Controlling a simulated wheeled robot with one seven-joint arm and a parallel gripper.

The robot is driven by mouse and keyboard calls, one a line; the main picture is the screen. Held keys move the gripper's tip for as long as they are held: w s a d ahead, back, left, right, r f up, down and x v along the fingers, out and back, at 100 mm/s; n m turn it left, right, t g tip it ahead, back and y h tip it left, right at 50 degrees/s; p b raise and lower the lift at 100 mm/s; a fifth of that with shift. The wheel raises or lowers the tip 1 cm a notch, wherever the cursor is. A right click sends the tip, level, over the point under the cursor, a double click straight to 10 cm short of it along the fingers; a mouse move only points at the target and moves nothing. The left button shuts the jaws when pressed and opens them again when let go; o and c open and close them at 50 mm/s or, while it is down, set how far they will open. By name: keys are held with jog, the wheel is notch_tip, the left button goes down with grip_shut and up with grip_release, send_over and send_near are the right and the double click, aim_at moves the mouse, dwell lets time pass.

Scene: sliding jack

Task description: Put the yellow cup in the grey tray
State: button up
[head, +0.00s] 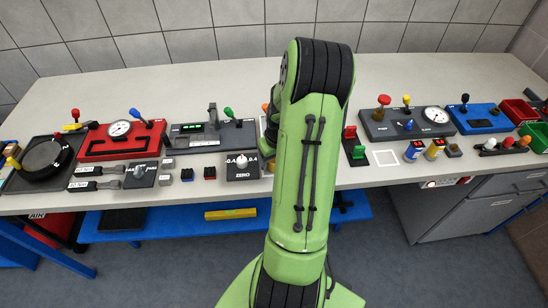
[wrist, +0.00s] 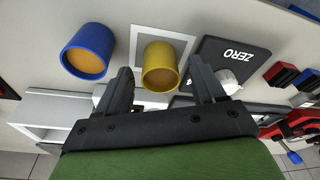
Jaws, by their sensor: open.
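The yellow cup (wrist: 151,75) stands upright on a white-outlined square in the wrist view. My gripper (wrist: 160,80) is open, with one finger on each side of the cup. There are gaps between the cup and both fingers, and I cannot tell how far the fingertips are above the counter. A pale grey open box (wrist: 32,101), which looks like the grey tray, is at the left of the wrist view and partly cut off by my gripper. In the head view my arm hides my gripper, the tray and most or all of the cup.
A blue cup (wrist: 88,50) stands left of the yellow cup in the wrist view. The dark ZERO plate (wrist: 228,53) with a pale knob lies close on the right. In the head view, control boxes line the counter (head: 185,88), whose back strip is clear.

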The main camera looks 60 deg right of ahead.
jog(key=p+v, duration=0.2)
jog(key=v, duration=1)
jog(key=w+a+r+n+h, duration=0.1)
jog(key=w+a+r, duration=0.1)
jog(key=a+r, duration=0.35)
jog(key=w+a+r+n, duration=0.1)
jog(key=a+r, duration=0.2)
jog(key=a, duration=0.6)
jog(key=s+a+r+n+t+y, duration=0.1)
jog(key=s+a+r, duration=0.1)
jog(key=s+a, duration=0.2)
jog(key=s+a+r+n+t+y, duration=0.1)
jog(key=s+a, duration=0.4)
jog(key=a, duration=0.6)
jog(key=shift+r+n+t, duration=0.6)
jog(key=shift+r+t, duration=0.1)
jog(key=shift+o, duration=0.3)
